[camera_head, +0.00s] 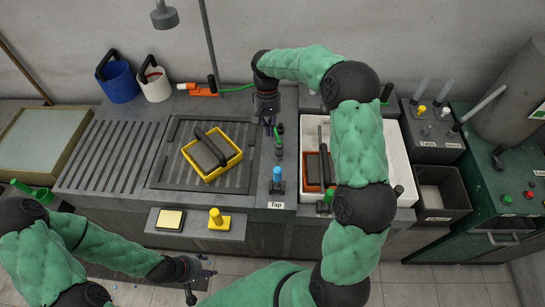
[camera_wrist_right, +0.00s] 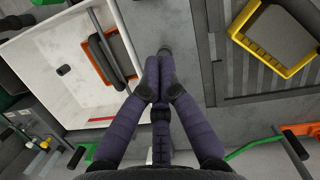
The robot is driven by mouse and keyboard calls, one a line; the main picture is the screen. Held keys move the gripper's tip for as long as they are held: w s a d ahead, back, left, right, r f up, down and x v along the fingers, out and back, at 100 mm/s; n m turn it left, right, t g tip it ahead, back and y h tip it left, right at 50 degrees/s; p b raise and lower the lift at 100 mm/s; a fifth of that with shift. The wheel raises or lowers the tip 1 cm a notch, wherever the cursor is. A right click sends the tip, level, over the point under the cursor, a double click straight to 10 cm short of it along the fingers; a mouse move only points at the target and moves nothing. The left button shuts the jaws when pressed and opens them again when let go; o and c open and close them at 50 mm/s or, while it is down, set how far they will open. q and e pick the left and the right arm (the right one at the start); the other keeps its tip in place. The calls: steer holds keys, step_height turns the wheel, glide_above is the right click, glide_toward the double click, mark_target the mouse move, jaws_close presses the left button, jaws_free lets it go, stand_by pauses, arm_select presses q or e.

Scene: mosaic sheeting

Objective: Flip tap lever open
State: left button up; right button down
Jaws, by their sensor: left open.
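The tap lever (camera_head: 277,176) has a blue top and stands upright on the grey counter strip, just behind the white "Tap" label (camera_head: 277,204). My right gripper (camera_head: 270,126) points down over the same strip, behind the lever and apart from it. In the right wrist view its fingertips (camera_wrist_right: 163,78) come together, and I see nothing clearly held between them. A small dark part shows just beyond the tips; I cannot tell what it is. The blue lever is not visible in that view. My left gripper (camera_head: 200,279) is open and empty, low in front of the counter.
A white sink (camera_head: 398,150) with an orange tray (camera_head: 313,172) lies right of the strip. A yellow tray (camera_head: 207,178) with a dark handled block sits on the grating to the left. A dark green fitting (camera_head: 279,140) stands near my right gripper. A shelf with yellow items (camera_head: 196,234) is in front.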

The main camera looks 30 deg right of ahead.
mark_target(277, 180)
steer(key=s+a+f, duration=0.1)
steer(key=s+f, duration=0.5)
steer(key=f, duration=0.4)
steer(key=shift+a, duration=0.4)
steer(key=shift+a+b, duration=0.1)
steer(key=shift+b, duration=0.2)
steer(key=shift+s+a+r+t+b, duration=0.15)
steer(key=shift+s+t+b, duration=0.15)
